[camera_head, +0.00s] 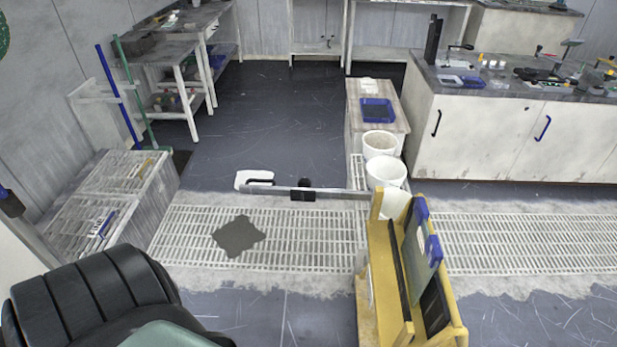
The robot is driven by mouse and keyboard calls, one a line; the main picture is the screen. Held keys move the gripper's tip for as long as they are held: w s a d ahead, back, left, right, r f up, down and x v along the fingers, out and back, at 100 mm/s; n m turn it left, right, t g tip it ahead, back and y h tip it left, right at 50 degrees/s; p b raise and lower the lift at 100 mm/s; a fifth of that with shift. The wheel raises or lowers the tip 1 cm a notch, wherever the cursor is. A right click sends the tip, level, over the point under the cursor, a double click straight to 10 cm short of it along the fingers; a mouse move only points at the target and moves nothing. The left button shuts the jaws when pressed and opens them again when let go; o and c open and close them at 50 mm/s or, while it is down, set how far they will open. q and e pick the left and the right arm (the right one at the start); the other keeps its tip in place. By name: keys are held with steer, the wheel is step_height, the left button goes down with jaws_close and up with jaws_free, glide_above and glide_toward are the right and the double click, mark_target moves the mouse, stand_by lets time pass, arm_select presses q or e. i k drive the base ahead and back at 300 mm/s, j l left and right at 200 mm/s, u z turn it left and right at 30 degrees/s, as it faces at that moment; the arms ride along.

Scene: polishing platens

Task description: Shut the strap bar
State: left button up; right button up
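The strap bar (340,194) is a long grey bar. It sticks out to the left from the far end of a yellow rack (379,262), over the floor grating, so it stands swung open. A black block (303,190) sits on it near the middle and a black handle (260,182) is at its free left end. The rack holds upright flat panels, one of them grey-green with blue corners (421,247). Neither of my grippers is in view, so I cannot see whether they are open or shut.
White buckets (386,172) stand behind the rack, beside a low bench with a blue tray (376,110). A counter (510,138) is at the right, slatted crates (105,205) at the left. A dark mat (239,235) lies on the grating. The floor beyond is clear.

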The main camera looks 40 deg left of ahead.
mark_target(299, 194)
steer(key=j+z, duration=0.25)
steer(key=j, duration=0.2)
steer(key=k+j+z, duration=0.2)
steer(key=j, duration=0.2)
steer(key=k+j+z, duration=0.25)
steer(key=j, duration=0.15)
steer(key=i+j+z, duration=0.1)
steer(key=j+z, duration=0.3)
steer(key=j, duration=0.7)
steer(key=j+z, duration=0.4)
steer(key=j, duration=0.65)
steer(key=j+z, duration=0.15)
steer(key=j, duration=0.25)
steer(key=k+j+z, duration=0.2)
steer(key=j, duration=0.2)
steer(key=j+z, duration=0.15)
steer(key=j, duration=0.3)
steer(key=k+j+z, duration=0.15)
steer(key=j, duration=0.25)
steer(key=j+z, duration=0.15)
steer(key=j, duration=0.2)
steer(key=k+j+z, duration=0.2)
steer(key=j, duration=0.15)
steer(key=k+j+z, duration=0.15)
steer(key=j, duration=0.2)
